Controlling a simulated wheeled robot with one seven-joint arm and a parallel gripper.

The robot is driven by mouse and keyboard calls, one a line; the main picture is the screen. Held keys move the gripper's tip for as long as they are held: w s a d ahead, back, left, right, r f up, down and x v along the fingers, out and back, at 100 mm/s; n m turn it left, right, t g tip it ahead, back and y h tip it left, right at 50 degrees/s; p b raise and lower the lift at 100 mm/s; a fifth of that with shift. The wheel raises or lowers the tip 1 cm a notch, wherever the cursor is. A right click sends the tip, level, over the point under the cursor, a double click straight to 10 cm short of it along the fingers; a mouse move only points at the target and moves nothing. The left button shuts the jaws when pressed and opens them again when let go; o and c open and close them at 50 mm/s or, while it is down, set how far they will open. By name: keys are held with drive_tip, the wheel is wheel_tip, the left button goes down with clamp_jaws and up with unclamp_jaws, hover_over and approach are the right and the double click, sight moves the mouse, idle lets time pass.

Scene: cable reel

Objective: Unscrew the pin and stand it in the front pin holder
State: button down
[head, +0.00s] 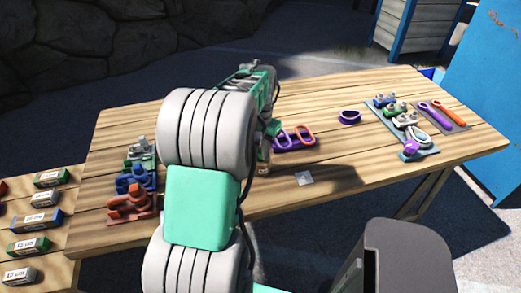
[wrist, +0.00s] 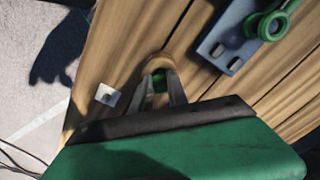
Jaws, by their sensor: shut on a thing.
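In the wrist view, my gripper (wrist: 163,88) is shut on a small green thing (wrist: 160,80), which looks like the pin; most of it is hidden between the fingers. A rounded tan wooden piece (wrist: 158,61), which may be a pin holder, shows around and just beyond the fingertips; I cannot tell whether the pin stands in it. A green round fitting (wrist: 273,24) is on a blue-grey plate (wrist: 226,42) at upper right, apart from the gripper. In the head view my arm hides most of the gripper; a tan piece (head: 264,170) shows beside it.
On the wooden table (head: 340,165) are purple and orange loops (head: 294,138), a purple ring (head: 349,117) and a tray of fittings (head: 427,151) at right. Grey, blue and orange clamps (head: 132,204) stand at left. A small pale square (head: 304,178) lies near the front edge.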

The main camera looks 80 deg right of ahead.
drive_tip(key=shift+f, duration=0.15)
drive_tip(key=c, duration=1.8)
unclamp_jaws()
drive_tip(key=o, duration=0.6)
